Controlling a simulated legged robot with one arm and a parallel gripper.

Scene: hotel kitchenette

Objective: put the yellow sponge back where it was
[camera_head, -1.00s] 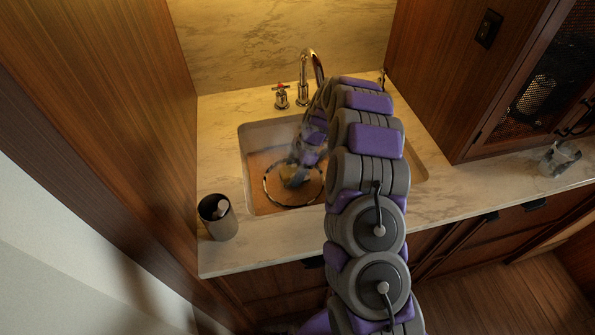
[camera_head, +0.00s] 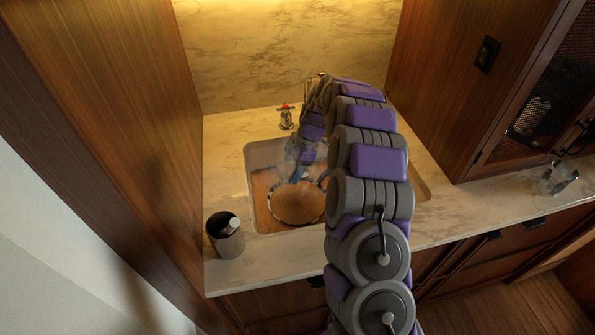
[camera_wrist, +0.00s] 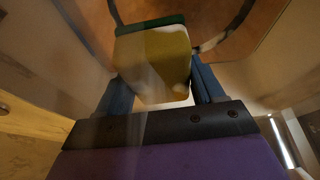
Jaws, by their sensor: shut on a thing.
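The yellow sponge (camera_wrist: 155,58), with a green layer along its far edge, sits between the two blue fingers of my gripper (camera_wrist: 160,82) in the wrist view. The fingers are shut on its sides. In the head view my gripper (camera_head: 291,172) is low over the sink (camera_head: 250,160), at the back edge of a round brown dish or pan (camera_head: 297,203) lying in the basin. I cannot make out the sponge in the head view. I cannot tell whether it touches anything below.
A dark cup (camera_head: 226,240) with a pale item in it stands on the marble counter (camera_head: 222,185), left of the sink. A tap handle (camera_head: 286,115) is behind the basin; my arm hides most of the spout. A clear glass item (camera_head: 558,178) lies on the right counter.

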